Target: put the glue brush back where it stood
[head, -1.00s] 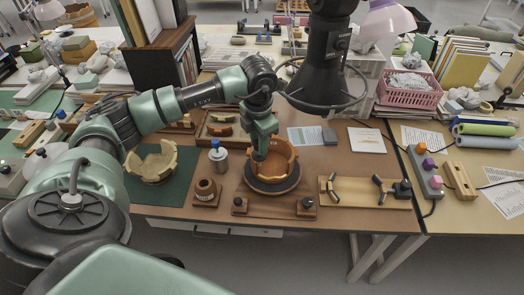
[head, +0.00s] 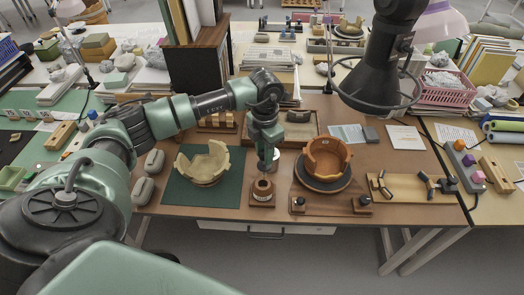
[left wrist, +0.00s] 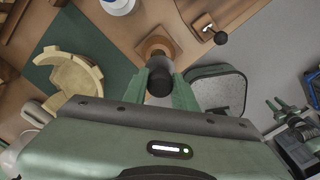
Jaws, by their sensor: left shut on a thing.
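My left gripper (head: 266,163) is shut on the glue brush, just above the brown glue pot (head: 262,187) on its small wooden base. In the left wrist view the brush's dark handle end (left wrist: 160,83) shows between the green fingers (left wrist: 161,92), with the pot's wooden base (left wrist: 155,43) beyond it. The bristle end is hidden, so I cannot tell whether it is inside the pot. The orange-brown bowl (head: 327,158) with a broken rim sits on the dark turntable to the right. My right gripper is not in view.
A cream broken bowl (head: 203,163) sits on a green mat (head: 180,194) to the left. A wooden board with dark clamps (head: 410,188) lies to the right. A black hood with a ring (head: 378,75) hangs above.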

